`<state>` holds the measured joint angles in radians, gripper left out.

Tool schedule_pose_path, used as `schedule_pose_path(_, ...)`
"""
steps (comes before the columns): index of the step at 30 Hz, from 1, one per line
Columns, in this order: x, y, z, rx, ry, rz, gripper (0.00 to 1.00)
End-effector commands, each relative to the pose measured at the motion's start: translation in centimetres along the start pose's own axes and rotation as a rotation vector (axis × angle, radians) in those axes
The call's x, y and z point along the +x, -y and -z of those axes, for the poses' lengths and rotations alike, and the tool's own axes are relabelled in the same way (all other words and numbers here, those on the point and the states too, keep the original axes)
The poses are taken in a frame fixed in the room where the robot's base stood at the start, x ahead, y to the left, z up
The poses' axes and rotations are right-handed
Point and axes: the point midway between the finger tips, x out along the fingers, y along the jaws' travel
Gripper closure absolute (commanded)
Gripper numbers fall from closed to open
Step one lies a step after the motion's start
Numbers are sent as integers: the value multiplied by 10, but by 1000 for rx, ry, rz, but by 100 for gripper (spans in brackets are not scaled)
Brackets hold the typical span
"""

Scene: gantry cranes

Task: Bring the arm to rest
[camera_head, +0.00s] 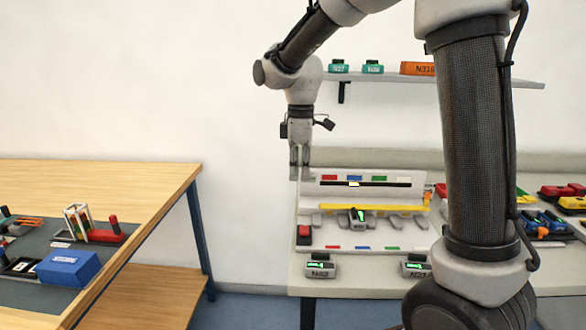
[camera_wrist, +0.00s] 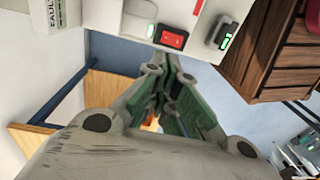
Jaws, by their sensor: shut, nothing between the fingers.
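My gripper (camera_head: 300,172) hangs from my arm, pointing down, in front of the white wall at the left end of the charging rack (camera_head: 365,238). Its fingers are shut and hold nothing. In the wrist view my gripper (camera_wrist: 160,68) shows its fingers brought together. The arm's forearm reaches in from the top of the head view. My large dark arm link and joint cover part of the bench on the right.
A pale bench (camera_head: 350,287) carries the rack, with handheld devices (camera_head: 320,269) along its front. A wall shelf (camera_head: 440,80) holds teal and orange boxes. A wooden table (camera_head: 150,175) with a blue box (camera_head: 68,268) stands left. A floor gap separates table and bench.

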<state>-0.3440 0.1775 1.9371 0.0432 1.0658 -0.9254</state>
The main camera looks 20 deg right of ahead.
Motion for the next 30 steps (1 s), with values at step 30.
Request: schedule_pose_path(30, -38, 175, -219, 1189, -296, -232, 100)
